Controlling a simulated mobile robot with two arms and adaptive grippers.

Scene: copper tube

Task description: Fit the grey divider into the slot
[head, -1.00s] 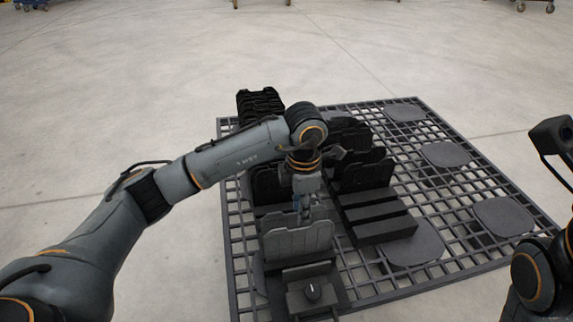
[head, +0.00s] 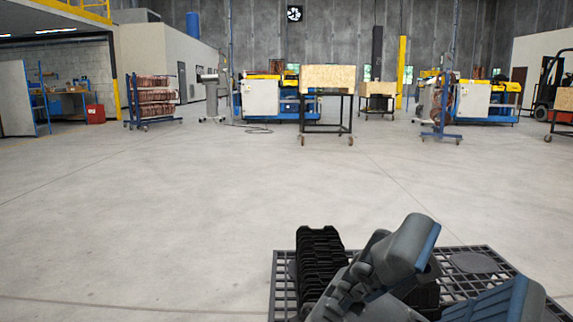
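My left gripper (head: 456,283) is large and close to the camera at the lower right. Its two grey fingers with blue pads stand apart, with a clear gap and no divider seen between them. A row of black dividers (head: 318,262) stands upright on the black grid platform (head: 284,290), to the left of the gripper. Part of a black rack (head: 427,294) shows behind the fingers. I do not see the grey divider or the slot; they are below the frame or behind the gripper. My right gripper is not in view.
Concrete floor (head: 150,220) is open beyond and left of the platform. Far back are wheeled carts, a table with a wooden box (head: 327,79) and machines.

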